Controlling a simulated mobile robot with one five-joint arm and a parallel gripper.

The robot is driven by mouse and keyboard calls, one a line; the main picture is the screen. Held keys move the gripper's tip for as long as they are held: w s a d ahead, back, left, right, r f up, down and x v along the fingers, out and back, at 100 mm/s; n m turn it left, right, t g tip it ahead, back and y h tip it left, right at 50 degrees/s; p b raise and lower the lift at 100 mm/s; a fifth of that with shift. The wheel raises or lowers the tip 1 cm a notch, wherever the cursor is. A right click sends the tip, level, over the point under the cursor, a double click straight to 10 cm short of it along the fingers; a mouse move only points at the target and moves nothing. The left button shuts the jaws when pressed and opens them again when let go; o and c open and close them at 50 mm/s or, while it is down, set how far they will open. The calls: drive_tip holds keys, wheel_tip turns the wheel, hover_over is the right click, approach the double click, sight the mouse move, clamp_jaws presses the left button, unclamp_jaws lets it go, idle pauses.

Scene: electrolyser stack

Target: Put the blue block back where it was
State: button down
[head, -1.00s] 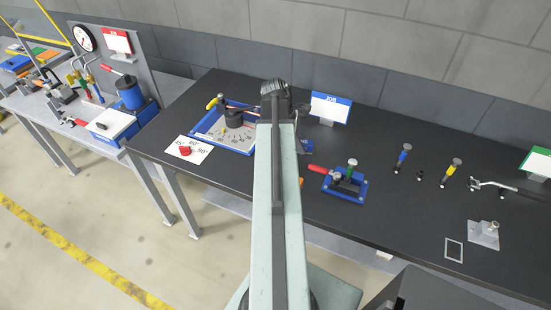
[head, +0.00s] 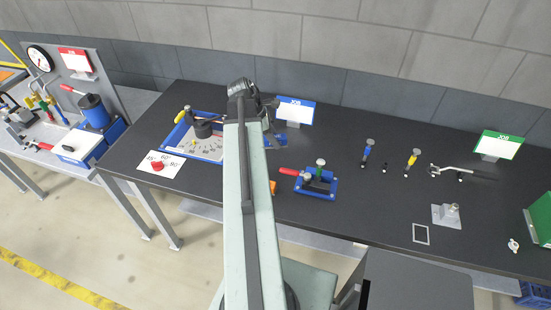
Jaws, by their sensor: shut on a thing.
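My gripper (head: 255,102) is at the far end of my raised arm, over the back of the black bench. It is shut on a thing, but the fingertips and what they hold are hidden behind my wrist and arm. A small blue piece (head: 280,141) shows just right of my arm, below the blue-edged job sign. I cannot tell whether it is the blue block, or whether it is held or stands on the bench. No other loose blue block is clear.
A blue-framed angle plate (head: 208,155) lies left of my arm. A blue clamp fixture (head: 317,192) with a red handle stands right of it. The job sign (head: 295,109) stands behind. Upright tools and a grey bracket (head: 446,215) are further right. Bare bench lies between them.

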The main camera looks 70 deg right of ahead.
sight(279, 161)
wheel_tip(279, 161, down, 10)
drive_tip(key=b, duration=0.8)
drive_tip(key=shift+r, duration=0.45)
drive_tip(key=shift+f, duration=0.2)
drive_tip(key=c, duration=1)
unclamp_jaws()
drive_tip(key=shift+r, duration=0.15)
drive_tip(key=shift+w+r, duration=0.1)
drive_tip(key=shift+r, duration=0.2)
drive_tip(key=p+v, duration=1)
drive_tip(key=v, duration=0.1)
drive_tip(key=shift+w+a+r+p, duration=0.1)
drive_tip(key=shift+w+r+p, duration=0.1)
drive_tip(key=shift+p, duration=0.2)
